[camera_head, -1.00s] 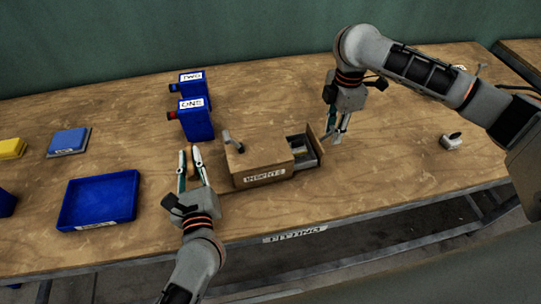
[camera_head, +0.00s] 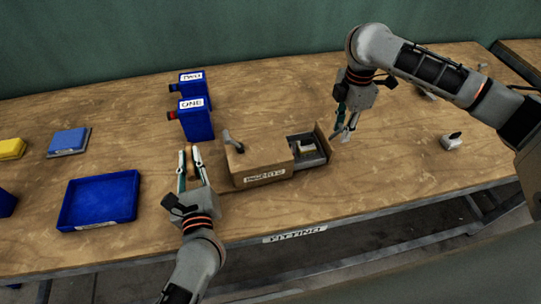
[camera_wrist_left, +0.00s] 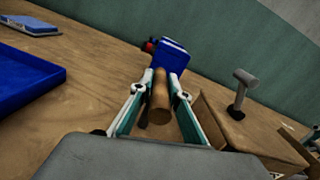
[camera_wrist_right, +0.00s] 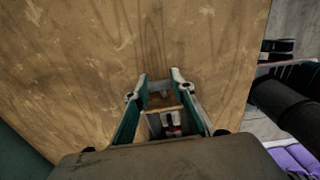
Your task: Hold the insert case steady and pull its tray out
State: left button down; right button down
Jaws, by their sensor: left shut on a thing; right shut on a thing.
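The insert case (camera_head: 258,163) is a brown wooden box with a label on its front and a grey T-shaped knob on top. Its tray (camera_head: 306,150) sticks out of the right end, with a light item inside and a wooden front panel (camera_head: 325,142). My right gripper (camera_head: 341,136) is shut at that panel; the panel also shows between its fingers in the right wrist view (camera_wrist_right: 162,103). My left gripper (camera_head: 188,152) is shut on a round wooden handle (camera_wrist_left: 160,98) at the case's left side. Where the handle joins the case is hidden.
Blue bins labelled ONE (camera_head: 197,122) and TWO (camera_head: 190,80) stand behind the case. An empty blue tray (camera_head: 70,205) lies at left, with a blue block (camera_head: 68,141) behind it. A small grey piece (camera_head: 452,142) lies at right.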

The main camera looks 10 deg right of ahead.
pick_arm(q)
jog(key=shift+a, duration=0.1)
pick_arm(e)
jog(key=shift+w+d, duration=0.1)
jog(key=shift+d, duration=1.45)
jog(key=c, duration=1.6)
grip_release()
jog(key=shift+c, duration=0.2)
notch_tip(320, 180, up, 12)
